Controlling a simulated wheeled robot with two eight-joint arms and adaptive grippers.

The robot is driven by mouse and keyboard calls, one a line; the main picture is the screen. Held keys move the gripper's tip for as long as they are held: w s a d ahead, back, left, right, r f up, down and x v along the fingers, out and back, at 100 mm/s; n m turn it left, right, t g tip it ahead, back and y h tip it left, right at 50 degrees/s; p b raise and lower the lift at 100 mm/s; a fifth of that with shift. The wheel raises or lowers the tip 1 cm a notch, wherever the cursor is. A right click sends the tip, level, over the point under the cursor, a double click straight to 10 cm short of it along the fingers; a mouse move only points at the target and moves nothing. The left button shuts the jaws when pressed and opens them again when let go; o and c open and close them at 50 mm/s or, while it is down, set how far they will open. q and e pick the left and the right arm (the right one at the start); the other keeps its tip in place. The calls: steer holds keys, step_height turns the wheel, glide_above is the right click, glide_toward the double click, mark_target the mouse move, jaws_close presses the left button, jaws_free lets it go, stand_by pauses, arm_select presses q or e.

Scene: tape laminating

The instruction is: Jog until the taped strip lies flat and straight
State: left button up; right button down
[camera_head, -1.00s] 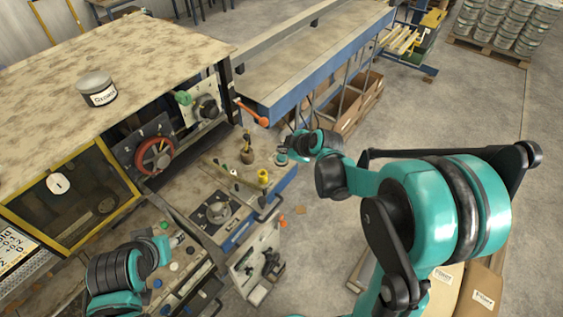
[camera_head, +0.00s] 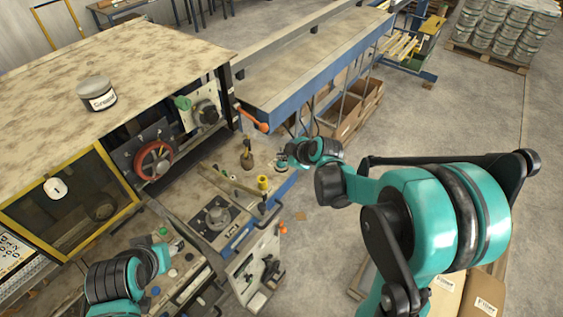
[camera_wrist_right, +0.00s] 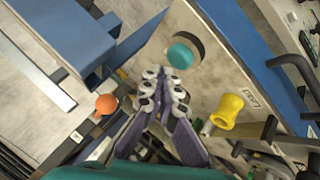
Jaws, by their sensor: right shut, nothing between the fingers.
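My right gripper (camera_head: 282,160) is at the right end of the machine's work deck (camera_head: 200,190). In the right wrist view its fingers (camera_wrist_right: 163,85) are together, with nothing between them. A teal round button (camera_wrist_right: 180,55) in a dark round recess lies just beyond the fingertips; I cannot tell whether they touch it. A yellow knob (camera_wrist_right: 227,110) stands right of the fingers and also shows in the head view (camera_head: 262,183). I cannot make out the taped strip.
An orange ball knob (camera_wrist_right: 106,103) is left of my right fingers. A long blue-edged table (camera_head: 300,75) runs behind. Open floor (camera_head: 455,110) lies to the right.

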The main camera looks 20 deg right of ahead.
stand_by(0.5)
steer(key=shift+f+b, duration=0.4)
steer(key=shift+b, duration=0.05)
